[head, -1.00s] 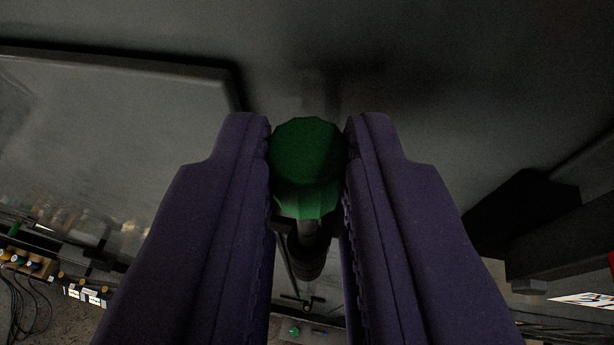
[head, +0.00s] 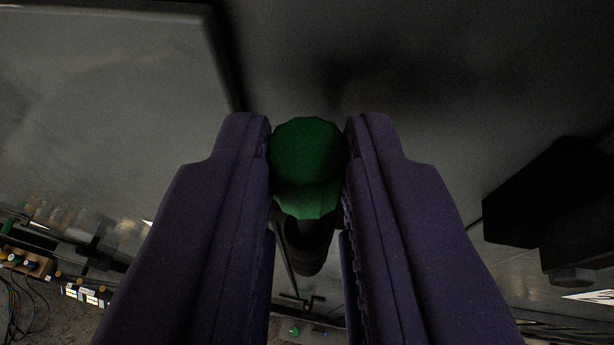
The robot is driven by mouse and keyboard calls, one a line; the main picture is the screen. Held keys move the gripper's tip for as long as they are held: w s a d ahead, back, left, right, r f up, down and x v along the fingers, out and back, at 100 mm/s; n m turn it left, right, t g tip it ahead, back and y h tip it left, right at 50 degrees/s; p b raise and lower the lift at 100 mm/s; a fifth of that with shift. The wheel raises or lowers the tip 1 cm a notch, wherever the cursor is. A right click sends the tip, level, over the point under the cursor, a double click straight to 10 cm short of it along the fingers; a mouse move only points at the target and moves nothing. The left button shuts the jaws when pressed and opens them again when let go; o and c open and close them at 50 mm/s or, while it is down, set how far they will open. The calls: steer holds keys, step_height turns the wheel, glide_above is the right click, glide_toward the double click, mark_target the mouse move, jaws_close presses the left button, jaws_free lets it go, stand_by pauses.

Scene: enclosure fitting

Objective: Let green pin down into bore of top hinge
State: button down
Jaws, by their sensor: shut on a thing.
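The green pin (head: 307,165) shows its faceted green head in the middle of the head view. My gripper (head: 307,168) has its two dark purple fingers shut on this head, one on each side. The pin's shank is hidden below the head. A dark cylindrical hinge barrel (head: 308,250) stands directly under the head, seen between the fingers; I take it for the top hinge. The head looks very near or against its upper end; I cannot tell whether it touches. The bore is hidden.
A grey enclosure panel (head: 110,100) fills the left. A dark block (head: 545,195) projects at the right. Connectors (head: 25,262) and cables lie at the lower left. Another small green head (head: 294,330) shows far below, between the fingers.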

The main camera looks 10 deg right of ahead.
mark_target(309, 256)
steer(key=shift+f+b, duration=1.75)
steer(key=shift+f, duration=0.2)
steer(key=c, duration=0.9)
jaws_free()
steer(key=v, duration=0.7)
steer(key=shift+s+a+r+b, duration=0.1)
steer(key=shift+s+r+b, duration=0.1)
steer(key=shift+s+b, duration=0.2)
